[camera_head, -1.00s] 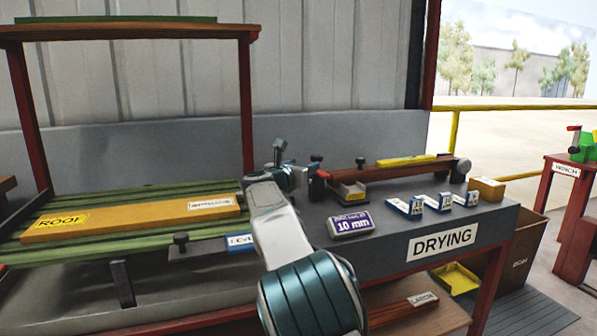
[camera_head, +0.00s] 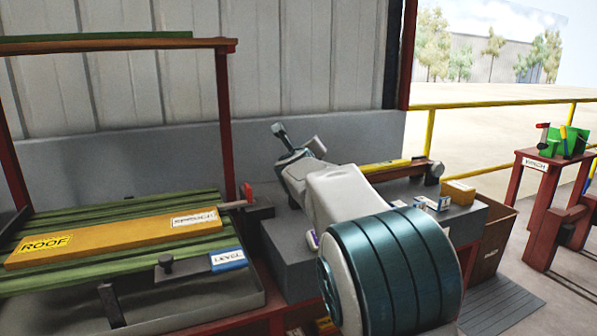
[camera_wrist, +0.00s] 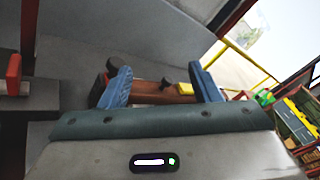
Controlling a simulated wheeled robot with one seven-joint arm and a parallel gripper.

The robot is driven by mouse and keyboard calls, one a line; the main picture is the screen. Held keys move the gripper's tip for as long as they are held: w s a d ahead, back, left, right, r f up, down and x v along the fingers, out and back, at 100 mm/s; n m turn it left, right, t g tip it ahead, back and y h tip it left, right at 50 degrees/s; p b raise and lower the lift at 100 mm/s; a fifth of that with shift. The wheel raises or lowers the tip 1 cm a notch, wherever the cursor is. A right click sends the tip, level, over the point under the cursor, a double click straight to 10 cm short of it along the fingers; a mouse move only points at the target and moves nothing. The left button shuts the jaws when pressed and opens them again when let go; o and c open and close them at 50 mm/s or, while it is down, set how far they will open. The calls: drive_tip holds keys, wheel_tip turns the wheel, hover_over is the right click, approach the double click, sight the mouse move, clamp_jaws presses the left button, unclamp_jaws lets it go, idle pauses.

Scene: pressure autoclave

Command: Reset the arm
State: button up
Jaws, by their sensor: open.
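My arm reaches from the lower right over the grey bench in the head view, where its bulk hides much of the bench top and the front label. My gripper (camera_wrist: 160,86) shows in the wrist view as two blue fingers spread apart, with nothing held between them. Beyond the fingers lies a brown wooden bar (camera_wrist: 150,93) with dark knobs, on the bench top. In the head view the fingers cannot be made out clearly.
Small boxes (camera_head: 432,203) and a yellow strip (camera_head: 385,166) are on the bench's right. A yellow railing (camera_head: 500,104), a red WINCH stand (camera_head: 545,165) and a brown bin (camera_head: 495,240) stand farther right.

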drive_tip(key=s+d+r+n+g+y+p, duration=0.3)
drive_tip(key=s+r+n+y+p, duration=0.15)
drive_tip(key=s+n+p, duration=0.35)
drive_tip(key=s+d+f+n+g+h+p, duration=0.1)
drive_tip(key=s+d+n+g+p, duration=0.2)
drive_tip(key=s, duration=0.9)
drive_tip(key=s+d+f+n+g+p, duration=0.1)
drive_tip(key=s+d+n+g+p, duration=0.3)
drive_tip(key=s+n+p, duration=0.3)
drive_tip(key=s+d+f+n+g+h+p, duration=0.1)
drive_tip(key=s+d+n+g+p, duration=0.2)
drive_tip(key=s+n, duration=0.8)
drive_tip(key=s+g+p, duration=0.1)
drive_tip(key=s+p, duration=0.1)
drive_tip(key=s, duration=0.6)
drive_tip(key=shift+d+f+h, duration=0.35)
